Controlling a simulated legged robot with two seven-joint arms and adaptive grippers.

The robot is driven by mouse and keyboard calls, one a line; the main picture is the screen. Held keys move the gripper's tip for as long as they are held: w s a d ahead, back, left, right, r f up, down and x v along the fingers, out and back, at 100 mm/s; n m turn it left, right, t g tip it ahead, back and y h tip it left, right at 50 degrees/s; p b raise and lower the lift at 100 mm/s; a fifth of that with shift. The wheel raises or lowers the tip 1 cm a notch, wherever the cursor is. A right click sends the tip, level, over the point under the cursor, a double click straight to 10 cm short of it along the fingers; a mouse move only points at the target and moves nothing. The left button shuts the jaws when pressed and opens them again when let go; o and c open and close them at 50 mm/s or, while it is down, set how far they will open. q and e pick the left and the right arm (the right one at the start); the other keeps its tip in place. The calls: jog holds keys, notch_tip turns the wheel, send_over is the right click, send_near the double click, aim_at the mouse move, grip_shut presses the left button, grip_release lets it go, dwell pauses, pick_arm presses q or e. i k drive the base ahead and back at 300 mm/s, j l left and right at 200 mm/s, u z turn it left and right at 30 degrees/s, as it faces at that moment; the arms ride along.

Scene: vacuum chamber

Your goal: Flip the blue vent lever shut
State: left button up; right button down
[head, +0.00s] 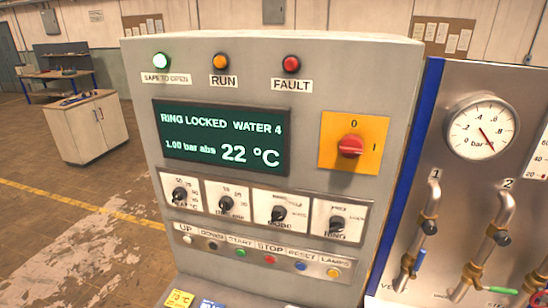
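The blue lever (418,262) is on the lower part of pipe 1 (433,194), on the grey panel at the right. It stands at a steep slant, nearly in line with the pipe beside it. A partly cut label beginning "VE" (388,287) is just below left of it. I cannot tell for sure from this angle whether the valve is open or shut. Neither of my grippers is in view.
A control cabinet (400,70) stands left of the pipes. Its display (222,137) reads "RING LOCKED", "WATER 4", "1.00 bar abs", 22 °C. A gauge (483,127) and pipe 2 (503,210) are right of the lever.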

aim_at(419, 260)
jog(key=z, duration=1.2)
